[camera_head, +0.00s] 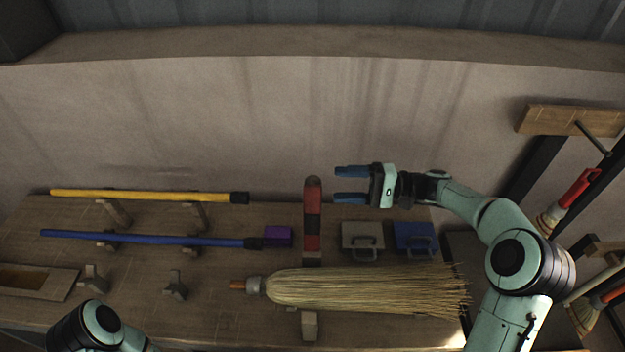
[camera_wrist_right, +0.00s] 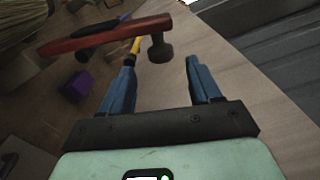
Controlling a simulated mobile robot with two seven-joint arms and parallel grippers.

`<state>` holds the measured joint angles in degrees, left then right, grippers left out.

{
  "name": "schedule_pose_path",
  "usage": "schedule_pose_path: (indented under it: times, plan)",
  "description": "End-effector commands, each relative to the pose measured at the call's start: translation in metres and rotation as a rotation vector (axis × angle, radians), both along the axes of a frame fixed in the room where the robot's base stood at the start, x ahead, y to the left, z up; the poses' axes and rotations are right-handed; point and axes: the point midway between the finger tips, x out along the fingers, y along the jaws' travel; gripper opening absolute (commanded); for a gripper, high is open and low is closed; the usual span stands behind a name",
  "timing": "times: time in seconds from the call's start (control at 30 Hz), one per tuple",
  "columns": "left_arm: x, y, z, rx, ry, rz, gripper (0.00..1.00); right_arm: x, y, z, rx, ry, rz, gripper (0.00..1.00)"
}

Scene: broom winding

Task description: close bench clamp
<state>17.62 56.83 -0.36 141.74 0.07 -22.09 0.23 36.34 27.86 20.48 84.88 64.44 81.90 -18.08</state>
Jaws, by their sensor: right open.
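The bench clamp (camera_head: 312,215) has a red and dark lever arm that stands up at the middle of the bench, behind the straw broom head (camera_head: 360,288). The clamp's red lever also shows in the right wrist view (camera_wrist_right: 100,38), with a dark round knob (camera_wrist_right: 160,50) at its end, ahead of the fingers. My right gripper (camera_head: 350,184) is open and empty, just right of the lever's upper end, with its blue fingers pointing left. The fingers show apart in the right wrist view (camera_wrist_right: 160,80). My left gripper is out of view; only part of my left arm shows at bottom left.
A yellow handle (camera_head: 145,195) and a blue handle (camera_head: 150,239) lie on supports at left. A purple block (camera_head: 278,236), a grey case (camera_head: 362,240) and a blue case (camera_head: 414,238) stand near the clamp. Finished brooms hang at far right. A wall rises behind the bench.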

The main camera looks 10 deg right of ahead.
Motion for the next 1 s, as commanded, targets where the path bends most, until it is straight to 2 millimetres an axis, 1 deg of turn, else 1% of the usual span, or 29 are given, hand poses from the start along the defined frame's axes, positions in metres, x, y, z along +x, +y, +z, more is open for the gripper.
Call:
schedule_pose_path:
  times: [0.03,0.1,0.2,0.33,0.5,0.8,0.87,0.9,1.0]
  plan:
    - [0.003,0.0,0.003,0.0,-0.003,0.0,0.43,0.004,0.013,0.002,0.002,-0.002,0.005,0.63]
    - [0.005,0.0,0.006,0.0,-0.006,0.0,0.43,0.008,0.027,0.003,0.002,-0.002,0.005,0.63]
    - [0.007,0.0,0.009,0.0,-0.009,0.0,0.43,0.013,0.045,0.002,0.003,-0.001,0.004,0.63]
    - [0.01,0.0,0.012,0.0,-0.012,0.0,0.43,0.018,0.061,0.002,0.001,-0.001,0.002,0.63]
    - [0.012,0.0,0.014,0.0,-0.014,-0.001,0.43,0.021,0.073,0.001,0.001,-0.001,0.001,0.63]
    - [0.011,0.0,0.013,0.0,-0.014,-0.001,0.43,0.022,0.074,0.001,0.001,-0.001,0.0,0.63]
    - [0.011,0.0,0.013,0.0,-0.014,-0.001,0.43,0.022,0.074,0.001,0.001,-0.001,0.0,0.43]
    - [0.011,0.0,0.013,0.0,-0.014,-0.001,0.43,0.022,0.074,0.001,0.001,-0.001,0.0,0.3]
    - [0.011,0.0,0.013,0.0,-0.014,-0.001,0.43,0.022,0.074,0.001,0.001,-0.001,0.0,0.0]
